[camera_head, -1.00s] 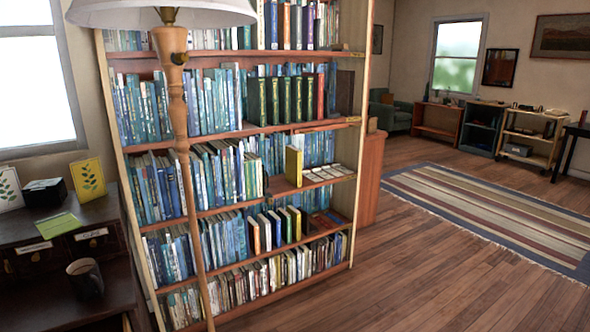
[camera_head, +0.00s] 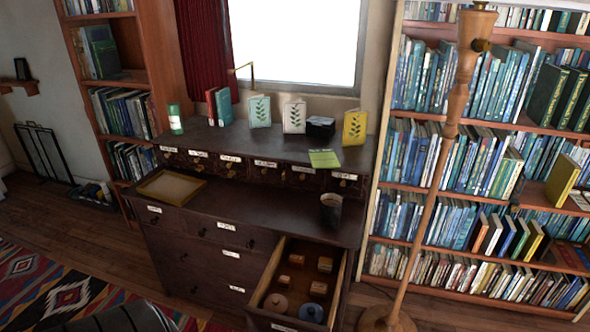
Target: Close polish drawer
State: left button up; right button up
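A dark wooden cabinet (camera_head: 250,205) stands below the window, with a row of small labelled drawers on top and larger labelled drawers below. One lower drawer at the right (camera_head: 262,284) is pulled out towards me. Several small boxes and round lids or tins lie inside it. A label shows on its front edge at the bottom of the picture, too small to read, so I cannot tell whether it says polish. The other drawers look shut. Neither of my grippers is in view.
A floor lamp (camera_head: 436,150) stands right of the open drawer, before a full bookcase (camera_head: 385,190). A mug (camera_head: 331,209), an empty tray (camera_head: 171,187) and a green card (camera_head: 324,158) lie on the cabinet. A patterned rug (camera_head: 60,282) covers the floor at the lower left.

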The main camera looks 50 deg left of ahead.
aim_at(257, 319)
jog(key=u, duration=1.45)
